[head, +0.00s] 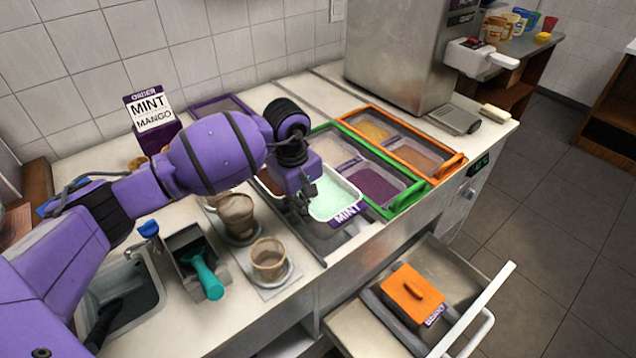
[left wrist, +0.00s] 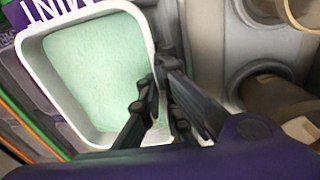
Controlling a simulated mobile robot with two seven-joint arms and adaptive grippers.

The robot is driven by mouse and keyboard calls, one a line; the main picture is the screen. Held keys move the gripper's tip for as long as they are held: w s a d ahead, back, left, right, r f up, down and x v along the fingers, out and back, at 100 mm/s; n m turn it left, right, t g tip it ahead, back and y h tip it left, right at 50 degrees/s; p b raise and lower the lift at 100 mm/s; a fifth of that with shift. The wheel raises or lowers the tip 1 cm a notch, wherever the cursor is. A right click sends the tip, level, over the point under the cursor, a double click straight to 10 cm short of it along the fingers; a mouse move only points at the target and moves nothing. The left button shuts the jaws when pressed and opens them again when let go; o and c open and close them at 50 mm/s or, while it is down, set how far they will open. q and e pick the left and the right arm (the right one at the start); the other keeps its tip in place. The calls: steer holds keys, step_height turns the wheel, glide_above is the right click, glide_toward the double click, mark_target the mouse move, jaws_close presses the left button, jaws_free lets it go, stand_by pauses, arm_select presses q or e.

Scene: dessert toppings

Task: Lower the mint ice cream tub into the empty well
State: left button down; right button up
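The mint ice cream tub (head: 347,215) is white with pale green ice cream and a purple MINT label at its front. It also shows in the left wrist view (left wrist: 32,68). My left gripper (head: 308,191) is at the tub's left side. In the left wrist view its fingers (left wrist: 158,88) straddle the tub's wall, one inside and one outside, and look shut on it. The tub appears over a metal opening (head: 338,242) in the counter, which it largely hides. I cannot tell how far it is above or inside the well. My right gripper is out of view.
A green-framed tray (head: 397,207) is close on the tub's right, with an orange-framed tray (head: 446,172) beyond. Brown cups (head: 268,258) and a teal-handled scoop (head: 208,276) stand left. An open drawer (head: 360,335) with an orange-lidded box (head: 411,292) juts out in front.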

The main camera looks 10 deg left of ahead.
arm_select(q)
step_height(320, 180, down, 2)
steer(key=shift+f+b, duration=0.1)
steer(key=shift+b, duration=0.25)
steer(key=shift+f+b, duration=1.25)
steer(key=shift+f, duration=1.95)
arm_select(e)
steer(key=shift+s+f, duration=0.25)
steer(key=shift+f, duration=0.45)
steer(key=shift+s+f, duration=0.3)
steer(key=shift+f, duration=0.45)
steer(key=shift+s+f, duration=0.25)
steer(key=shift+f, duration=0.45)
arm_select(q)
steer(key=shift+b, duration=0.3)
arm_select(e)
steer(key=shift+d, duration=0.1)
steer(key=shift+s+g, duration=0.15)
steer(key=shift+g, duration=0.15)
arm_select(q)
steer(key=c, duration=1.9)
jaws_free()
steer(key=shift+o, duration=0.2)
steer(key=shift+f, duration=0.1)
